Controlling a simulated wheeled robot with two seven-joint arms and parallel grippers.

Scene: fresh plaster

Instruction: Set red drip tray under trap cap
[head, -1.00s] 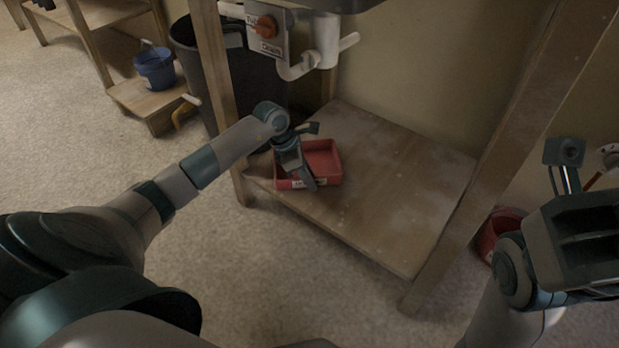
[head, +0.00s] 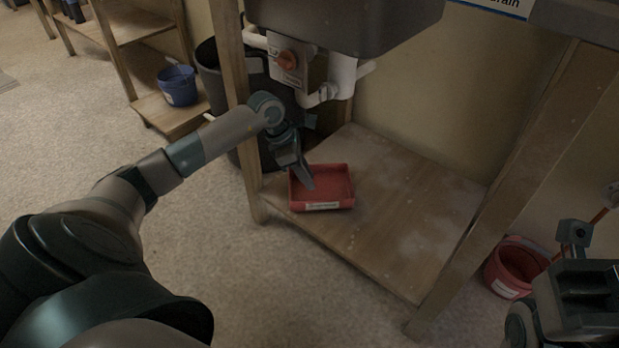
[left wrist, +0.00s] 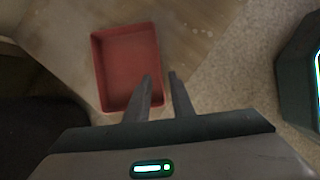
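The red drip tray (head: 338,188) lies flat on the wooden lower shelf, near its front left corner. It looks empty and has a white label on its front wall. The white trap pipe (head: 336,80) hangs under the sink, above and behind the tray; I cannot make out the cap clearly. My left gripper (head: 308,184) is over the tray's left part in the head view. In the left wrist view its fingers (left wrist: 160,82) are apart with nothing between them, and the tray (left wrist: 127,62) lies beyond and to the left. My right gripper (head: 575,240) is at the right edge; its fingers are unclear.
The wooden shelf (head: 400,220) is clear right of the tray. A wooden post (head: 232,70) stands beside my left forearm. A grey sink (head: 345,25) hangs above. A dark bin (head: 215,75) stands behind the post. A red bucket (head: 515,268) is on the floor at right.

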